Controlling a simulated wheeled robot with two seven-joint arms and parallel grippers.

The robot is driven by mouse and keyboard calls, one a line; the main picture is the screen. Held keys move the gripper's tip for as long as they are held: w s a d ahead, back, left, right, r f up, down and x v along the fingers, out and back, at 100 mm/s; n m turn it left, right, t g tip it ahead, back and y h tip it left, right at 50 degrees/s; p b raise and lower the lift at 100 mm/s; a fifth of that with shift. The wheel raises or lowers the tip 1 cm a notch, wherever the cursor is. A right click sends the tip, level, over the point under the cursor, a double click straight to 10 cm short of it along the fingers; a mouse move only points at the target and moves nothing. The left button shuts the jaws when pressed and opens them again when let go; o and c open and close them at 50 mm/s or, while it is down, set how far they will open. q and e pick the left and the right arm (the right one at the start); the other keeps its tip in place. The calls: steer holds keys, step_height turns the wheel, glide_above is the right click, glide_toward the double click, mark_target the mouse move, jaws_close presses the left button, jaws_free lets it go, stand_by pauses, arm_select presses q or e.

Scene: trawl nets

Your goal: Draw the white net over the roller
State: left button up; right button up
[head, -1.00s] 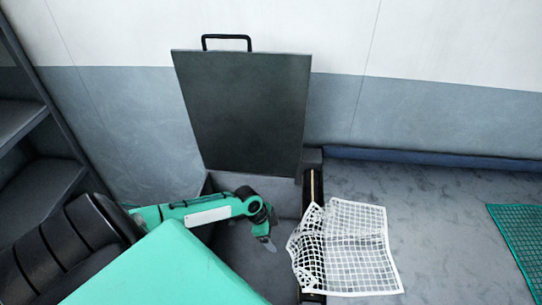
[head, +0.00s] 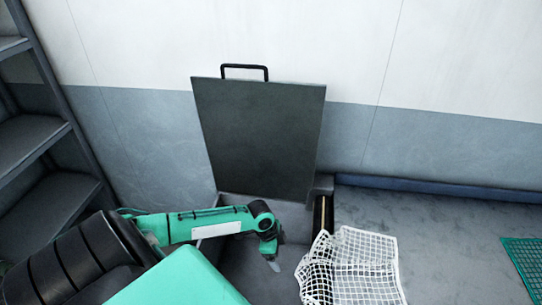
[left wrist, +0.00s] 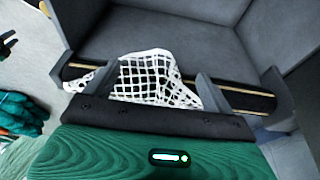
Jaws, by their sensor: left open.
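The white net (head: 352,268) lies on the floor at the right of an open well, and its left part drapes over the roller (head: 321,215). In the left wrist view the net (left wrist: 155,82) covers the middle of the dark roller (left wrist: 250,101), which has yellowish lines along it. My left gripper (head: 272,262) is over the well, left of the net, pointing down. In the left wrist view its spread fingers (left wrist: 159,75) show on either side of the net's hanging edge; I cannot tell whether they touch it.
A dark lid (head: 262,140) with a black handle stands upright behind the well. A green net (head: 525,262) lies at the far right. Grey shelves (head: 45,145) stand at the left. The floor (head: 440,225) between the nets is clear.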

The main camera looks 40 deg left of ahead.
arm_select(q)
steer(key=b+v, duration=0.2)
steer(key=v, duration=0.8)
steer(key=shift+r+b, duration=0.3)
steer(key=shift+b, duration=0.1)
steer(key=shift+s+a, duration=0.1)
